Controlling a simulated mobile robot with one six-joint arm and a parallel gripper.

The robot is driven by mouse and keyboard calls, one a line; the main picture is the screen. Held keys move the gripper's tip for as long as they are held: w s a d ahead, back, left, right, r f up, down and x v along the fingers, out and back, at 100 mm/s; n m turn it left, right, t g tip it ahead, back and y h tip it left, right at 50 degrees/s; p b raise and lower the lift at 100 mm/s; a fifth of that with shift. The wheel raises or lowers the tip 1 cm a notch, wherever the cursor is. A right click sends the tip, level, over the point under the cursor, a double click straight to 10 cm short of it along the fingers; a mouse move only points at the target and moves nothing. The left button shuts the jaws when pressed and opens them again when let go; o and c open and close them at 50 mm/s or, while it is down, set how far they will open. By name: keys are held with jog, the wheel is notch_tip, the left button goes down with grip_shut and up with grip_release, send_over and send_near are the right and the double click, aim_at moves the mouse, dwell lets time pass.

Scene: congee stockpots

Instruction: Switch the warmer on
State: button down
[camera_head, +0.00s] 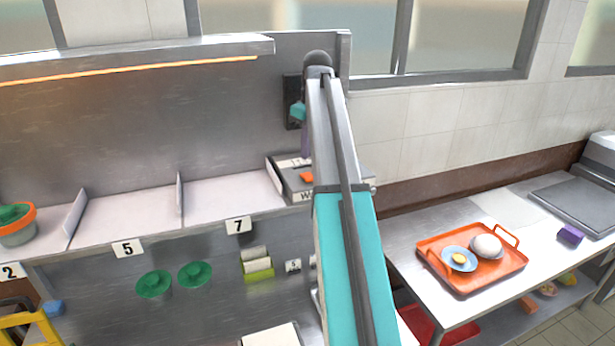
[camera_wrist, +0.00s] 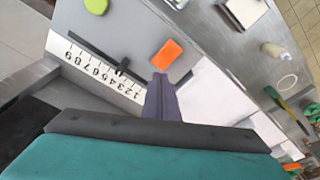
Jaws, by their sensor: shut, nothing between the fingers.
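The warmer's control box (camera_head: 298,186) stands at the right end of the steel counter, partly hidden behind my arm; its front label shows only a "W". An orange block-like control (camera_head: 306,176) is on its top. The wrist view shows this orange control (camera_wrist: 167,54), a green round-cornered control (camera_wrist: 96,6) at the top edge, and a white scale numbered 1 to 9 (camera_wrist: 95,70) with a black slider (camera_wrist: 122,67). My gripper (camera_head: 306,156) points down above the box. Its shut, empty purple fingers (camera_wrist: 160,78) end close beside the orange control; I cannot tell whether they touch.
A dark wall fixture (camera_head: 291,88) is just behind my gripper. An orange tray (camera_head: 440,265) with a bowl and a white round item sits on the right table.

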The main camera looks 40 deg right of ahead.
jog(key=shift+r, duration=0.95)
jog(key=shift+f, duration=0.1)
